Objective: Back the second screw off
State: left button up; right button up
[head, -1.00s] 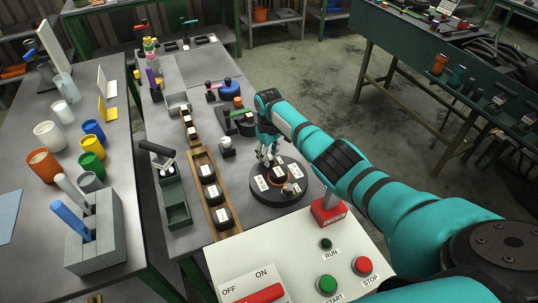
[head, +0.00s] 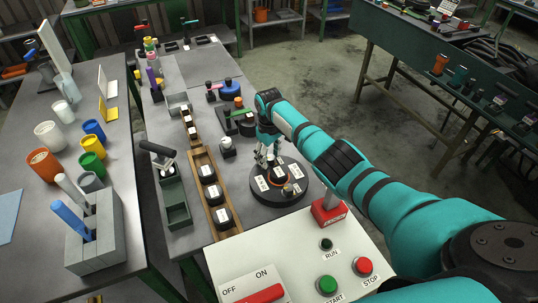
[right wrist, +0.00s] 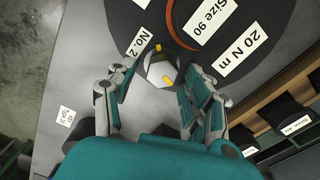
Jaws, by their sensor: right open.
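A black round base (head: 262,196) with white labels and an orange ring stands on the bench in the head view. My right gripper (head: 266,160) points down at its far left edge. In the right wrist view my right gripper (right wrist: 162,82) is open, one finger on each side of a pale hex-headed screw (right wrist: 160,68) with yellow marks. The screw stands by the label "No. 2". I cannot tell whether the fingers touch it. Another small screw-like part (head: 288,188) stands on the near side of the base. My left gripper is not in view.
A wooden tray (head: 227,233) with labelled black parts lies left of the base. A control panel (head: 300,262) with RUN, START and STOP buttons is in front. A red block (head: 329,211) stands close by on the right. Green bins (head: 177,213) are farther left.

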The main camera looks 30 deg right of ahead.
aim_at(269, 157)
notch_tip(269, 157, up, 12)
dwell(0.4)
jog(key=shift+s+f, duration=0.1)
jog(key=shift+f, duration=0.05)
dwell(0.3)
